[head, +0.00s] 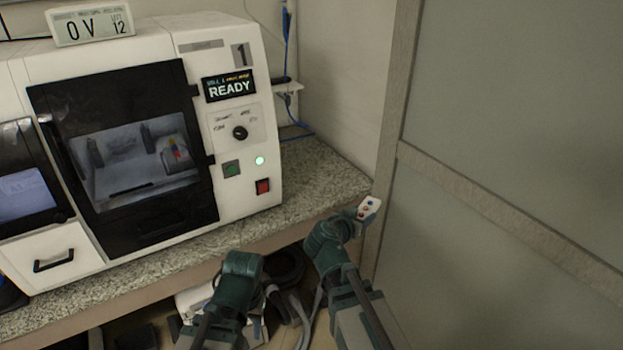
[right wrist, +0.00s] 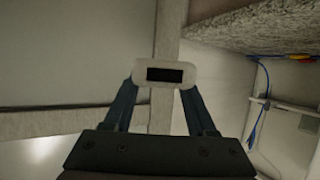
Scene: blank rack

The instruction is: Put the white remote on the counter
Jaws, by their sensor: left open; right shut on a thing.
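A white machine (head: 237,170) with a READY display fills most of the counter. A grey panelled wall (head: 500,130) with a frame post stands close on the right. Cables and dark items (head: 290,265) lie below the counter.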

